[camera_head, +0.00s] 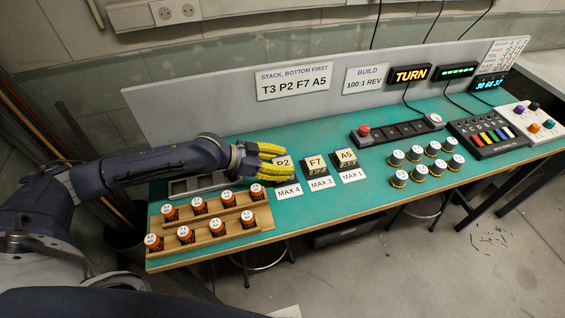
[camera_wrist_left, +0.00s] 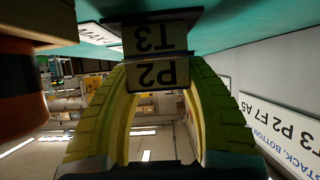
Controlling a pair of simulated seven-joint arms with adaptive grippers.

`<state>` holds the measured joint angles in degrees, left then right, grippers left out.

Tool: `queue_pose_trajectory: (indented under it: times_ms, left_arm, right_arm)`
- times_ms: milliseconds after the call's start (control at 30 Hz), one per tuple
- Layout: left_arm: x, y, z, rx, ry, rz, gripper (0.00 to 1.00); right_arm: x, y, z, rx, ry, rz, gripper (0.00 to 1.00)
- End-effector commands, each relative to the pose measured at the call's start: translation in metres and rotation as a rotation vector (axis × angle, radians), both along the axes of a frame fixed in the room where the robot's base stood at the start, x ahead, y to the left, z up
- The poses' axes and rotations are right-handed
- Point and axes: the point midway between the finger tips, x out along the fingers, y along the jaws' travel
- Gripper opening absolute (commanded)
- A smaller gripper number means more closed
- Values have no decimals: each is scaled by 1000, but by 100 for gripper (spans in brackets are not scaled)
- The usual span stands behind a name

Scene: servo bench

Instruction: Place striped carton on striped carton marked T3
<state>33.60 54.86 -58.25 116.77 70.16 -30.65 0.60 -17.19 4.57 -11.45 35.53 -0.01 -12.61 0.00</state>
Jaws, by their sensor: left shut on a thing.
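The carton marked P2 (camera_head: 283,161) shows its pale label between the yellow fingers of my left gripper (camera_head: 276,163). In the left wrist view, which is upside down, the left gripper (camera_wrist_left: 157,82) is shut on the P2 carton (camera_wrist_left: 157,75). The carton marked T3 (camera_wrist_left: 154,38) is directly under P2, its label in line with P2's. The two look to be touching or almost so. In the head view T3 is mostly hidden by the fingers. Stripes cannot be made out. My right gripper is not in view.
Cartons F7 (camera_head: 315,164) and A5 (camera_head: 347,158) stand to the right, behind cards MAX 3 (camera_head: 321,183) and MAX 1 (camera_head: 352,175). The MAX 4 card (camera_head: 289,191) is in front of the stack. A wooden rack (camera_head: 240,232) holds several orange jars. A sign (camera_head: 294,82) reads T3 P2 F7 A5.

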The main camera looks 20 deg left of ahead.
Motion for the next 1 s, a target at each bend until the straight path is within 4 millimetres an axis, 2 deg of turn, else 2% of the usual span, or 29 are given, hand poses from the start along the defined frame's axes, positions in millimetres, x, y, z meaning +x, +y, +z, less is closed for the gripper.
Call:
queue_pose_trajectory:
  times_ms: [133,167,333,700,1000]
  left_arm:
    - [0,0,-3,0,0,0,18]
    - [0,0,-3,0,0,0,49]
    - [0,0,-3,0,0,0,69]
    - [0,1,2,1,-1,0,70]
    - [-19,31,19,2,0,2,70]
  right_arm:
    - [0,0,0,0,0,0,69]
    - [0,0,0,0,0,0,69]
    - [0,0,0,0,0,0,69]
    - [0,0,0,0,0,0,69]
    - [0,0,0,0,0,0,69]
